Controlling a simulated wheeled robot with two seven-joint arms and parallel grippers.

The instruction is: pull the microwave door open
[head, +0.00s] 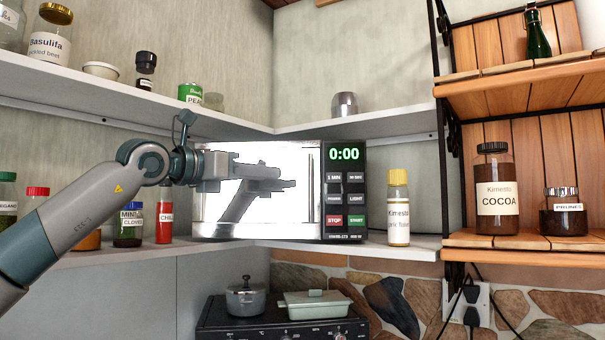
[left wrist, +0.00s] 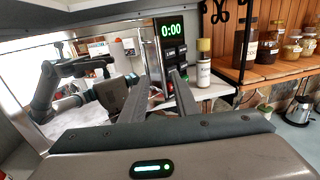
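The microwave (head: 344,222) stands on the lower white shelf, with a green 0:00 display and buttons on its right side. Its mirror-like door (head: 215,217) looks shut and reflects my arm. A thin vertical handle (head: 311,180) runs along the door's right edge. My left gripper (head: 285,178) is in front of the door, a little left of the handle. In the left wrist view its two fingers (left wrist: 160,82) are apart with nothing seen between them, and the microwave's control panel (left wrist: 172,55) is just beyond. My right gripper is not in view.
A yellow-capped bottle (head: 398,208) stands right of the microwave, and a red chili bottle (head: 164,215) stands left. An upper shelf (head: 330,130) runs close above it. A pot (head: 246,297) and a covered dish (head: 315,304) sit on the stove below.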

